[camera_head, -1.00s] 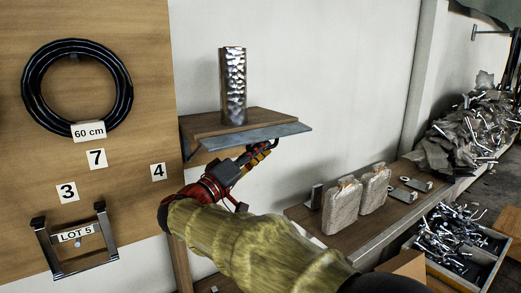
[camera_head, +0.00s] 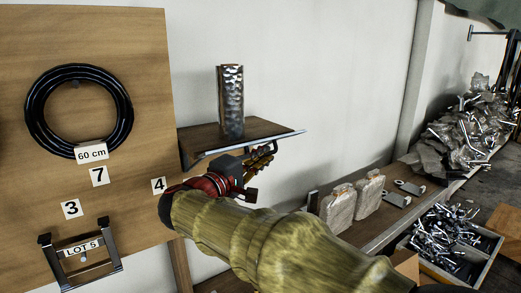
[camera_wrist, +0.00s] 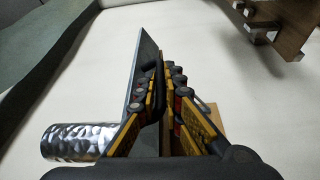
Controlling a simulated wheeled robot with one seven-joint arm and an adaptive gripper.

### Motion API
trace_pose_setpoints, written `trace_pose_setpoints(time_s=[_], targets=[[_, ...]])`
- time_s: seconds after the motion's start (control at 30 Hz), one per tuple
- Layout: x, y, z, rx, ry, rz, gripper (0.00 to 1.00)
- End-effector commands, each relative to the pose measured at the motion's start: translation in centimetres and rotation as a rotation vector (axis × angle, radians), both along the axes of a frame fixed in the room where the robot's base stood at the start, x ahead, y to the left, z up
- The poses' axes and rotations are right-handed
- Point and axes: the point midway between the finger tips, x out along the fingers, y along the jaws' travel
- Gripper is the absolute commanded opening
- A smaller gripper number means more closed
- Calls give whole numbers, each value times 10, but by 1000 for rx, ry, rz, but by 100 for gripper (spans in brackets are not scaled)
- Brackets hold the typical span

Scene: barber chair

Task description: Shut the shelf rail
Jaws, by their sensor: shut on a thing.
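The shelf rail (camera_head: 240,144) is a thin grey metal strip along the front edge of the small wooden shelf (camera_head: 205,138). In the head view it shows as a narrow band. In the wrist view the rail (camera_wrist: 143,62) is a slanted grey panel beside the fingers. My gripper (camera_head: 270,150) is at the right part of the rail, just below and in front of it. In the wrist view my gripper (camera_wrist: 165,68) is shut on the rail, with its yellow and black fingers close together. The exact contact is partly hidden by the fingers.
A shiny dented metal cylinder (camera_head: 231,105) stands upright on the shelf; the wrist view also shows it (camera_wrist: 75,142). A wooden board (camera_head: 140,60) with a hose coil (camera_head: 35,110) is left. A lower bench (camera_head: 372,228) with wrapped packages (camera_head: 340,208) is right.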

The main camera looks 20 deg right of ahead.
Motion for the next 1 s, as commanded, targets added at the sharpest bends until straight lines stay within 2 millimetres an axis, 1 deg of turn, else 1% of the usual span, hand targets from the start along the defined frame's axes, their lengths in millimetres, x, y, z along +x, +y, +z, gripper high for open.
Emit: trace_pose_setpoints(time_s=[0.03,0.43,0.77,1.0], targets=[[-1,0,11,-11,41,0,0],[2,1,35,-110,410,0,0],[9,2,50,-186,693,1,0],[15,4,55,-232,865,1,0]])
